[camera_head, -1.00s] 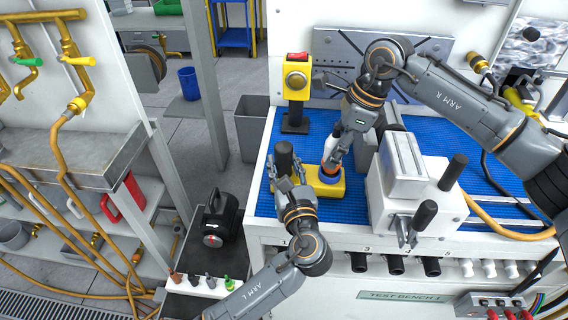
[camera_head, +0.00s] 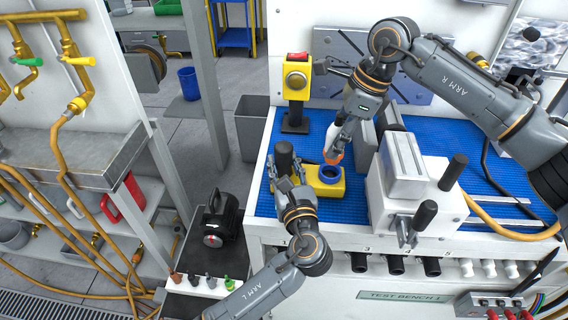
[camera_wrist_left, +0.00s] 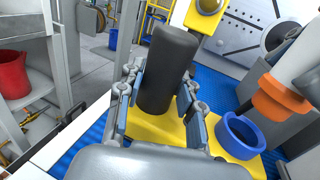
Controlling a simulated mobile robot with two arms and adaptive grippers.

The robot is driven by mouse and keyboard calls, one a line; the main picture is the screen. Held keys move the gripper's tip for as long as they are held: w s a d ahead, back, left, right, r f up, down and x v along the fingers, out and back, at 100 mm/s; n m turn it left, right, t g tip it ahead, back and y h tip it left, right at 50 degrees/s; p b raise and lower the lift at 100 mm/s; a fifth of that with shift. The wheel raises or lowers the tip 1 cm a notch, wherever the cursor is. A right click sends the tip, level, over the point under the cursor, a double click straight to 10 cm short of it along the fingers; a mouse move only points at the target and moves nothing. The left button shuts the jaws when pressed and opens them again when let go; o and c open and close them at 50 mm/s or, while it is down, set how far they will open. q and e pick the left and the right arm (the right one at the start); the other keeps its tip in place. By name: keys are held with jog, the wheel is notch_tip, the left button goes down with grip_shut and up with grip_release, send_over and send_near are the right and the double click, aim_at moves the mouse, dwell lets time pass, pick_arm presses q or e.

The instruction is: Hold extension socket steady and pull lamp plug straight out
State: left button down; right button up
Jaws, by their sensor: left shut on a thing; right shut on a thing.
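The extension socket is a yellow block (camera_head: 327,189) with a blue ring-shaped opening (camera_head: 330,175) on top and an upright black handle (camera_head: 284,156) at its left end. My left gripper (camera_head: 287,182) is shut around the handle; the left wrist view shows its fingers on both sides of the handle (camera_wrist_left: 165,70). My right gripper (camera_head: 343,141) is shut on the lamp plug (camera_head: 333,157), which has an orange end and a white body. The orange end (camera_wrist_left: 278,97) is above the blue ring (camera_wrist_left: 240,135), apart from it. The ring looks empty. The block rests on the blue mat.
A white vise-like machine (camera_head: 398,185) with black handles stands right of the socket. A yellow post with a round button (camera_head: 297,83) stands behind it. The blue mat (camera_head: 307,150) has some free room around the block. The bench's left edge is close to my left gripper.

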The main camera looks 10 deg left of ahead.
pick_arm(q)
jog(key=shift+r, duration=0.1)
pick_arm(e)
jog(key=shift+r, duration=0.1)
pick_arm(q)
jog(key=c, duration=0.8)
grip_release()
jog(key=v, duration=1.2)
jog(key=shift+s, duration=0.1)
pick_arm(e)
jog(key=shift+s, duration=0.1)
